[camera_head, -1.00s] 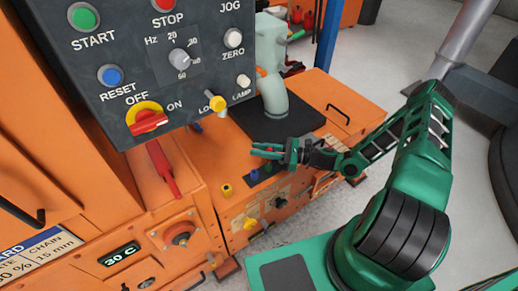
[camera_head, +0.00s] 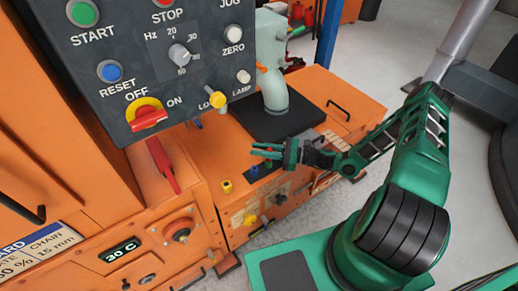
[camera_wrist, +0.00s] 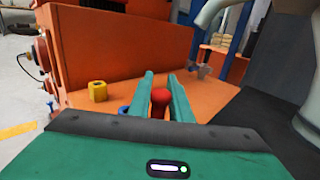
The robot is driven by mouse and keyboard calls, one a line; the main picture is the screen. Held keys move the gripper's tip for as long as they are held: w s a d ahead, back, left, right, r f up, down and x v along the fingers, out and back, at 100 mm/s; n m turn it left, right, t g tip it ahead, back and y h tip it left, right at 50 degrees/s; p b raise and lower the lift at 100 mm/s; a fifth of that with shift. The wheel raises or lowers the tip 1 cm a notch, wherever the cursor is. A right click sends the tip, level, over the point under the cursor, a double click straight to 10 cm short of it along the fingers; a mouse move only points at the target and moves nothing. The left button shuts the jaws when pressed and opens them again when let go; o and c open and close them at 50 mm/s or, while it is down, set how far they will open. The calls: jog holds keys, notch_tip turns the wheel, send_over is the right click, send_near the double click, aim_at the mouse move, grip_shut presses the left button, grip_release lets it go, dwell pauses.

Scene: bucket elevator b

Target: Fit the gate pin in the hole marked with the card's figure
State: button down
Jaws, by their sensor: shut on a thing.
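My gripper (camera_head: 266,151) is over the orange housing's top in the head view. In the wrist view its two green fingers (camera_wrist: 162,88) are shut on a round red knob (camera_wrist: 160,97). Whether the knob tops the gate pin is not shown, as its lower part is hidden. The card (camera_head: 35,254) at the lower left is cut off.
A yellow fitting (camera_head: 226,186) and a blue piece (camera_head: 254,172) stand on the orange top near my gripper; the yellow one also shows in the wrist view (camera_wrist: 98,91). A dark control panel (camera_head: 130,40) hangs at upper left. A pale green pipe (camera_head: 272,85) rises behind.

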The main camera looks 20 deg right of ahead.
jog(key=shift+f, duration=0.1)
jog(key=c, duration=1.5)
grip_release()
jog(key=shift+f, duration=0.1)
jog(key=shift+c, duration=0.2)
jog(key=shift+d, duration=0.1)
jog(key=v, duration=1)
jog(key=shift+s+d, duration=0.1)
jog(key=shift+d, duration=0.2)
jog(key=shift+s, duration=0.1)
